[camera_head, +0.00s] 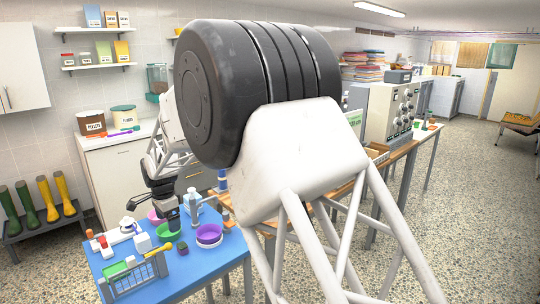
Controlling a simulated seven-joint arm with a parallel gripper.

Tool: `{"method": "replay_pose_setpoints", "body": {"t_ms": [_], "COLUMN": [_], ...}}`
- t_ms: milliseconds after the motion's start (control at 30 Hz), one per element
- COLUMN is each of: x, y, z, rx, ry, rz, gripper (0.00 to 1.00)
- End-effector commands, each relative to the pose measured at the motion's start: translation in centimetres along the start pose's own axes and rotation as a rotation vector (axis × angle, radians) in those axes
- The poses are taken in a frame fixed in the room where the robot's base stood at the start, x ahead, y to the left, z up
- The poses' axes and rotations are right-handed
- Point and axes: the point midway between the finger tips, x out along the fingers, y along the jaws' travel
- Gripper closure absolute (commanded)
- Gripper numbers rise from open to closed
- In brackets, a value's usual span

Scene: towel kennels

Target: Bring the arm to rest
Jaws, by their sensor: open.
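My arm fills the middle of the head view, with a large black joint and white links in front of much of the room. My gripper (152,204) is small and dark, hanging above the blue table (190,277) at the lower left. It is open; I see nothing held in it, though its fingertips are small and partly lost against the things behind.
On the blue table are a purple bowl (209,235), a green bowl (165,233), a dark cube (183,248) and a wire rack (138,275). Behind stand a white cabinet (115,175) and yellow boots (64,196). Speckled floor (465,210) is open at right.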

Motion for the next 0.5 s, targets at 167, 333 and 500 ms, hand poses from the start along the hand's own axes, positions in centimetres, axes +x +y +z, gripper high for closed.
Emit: {"method": "replay_pose_setpoints", "body": {"t_ms": [167,333,500], "x": [-2.6,-5.7,-8.4], "y": [3.2,7.6,12.5], "z": [-2.7,-5.7,-8.4], "rx": [-0.033,-0.083,-0.136], "ry": [0.003,0.009,0.017], "rz": [-0.013,-0.028,-0.042], "gripper": [0.11,0.11,0.11]}}
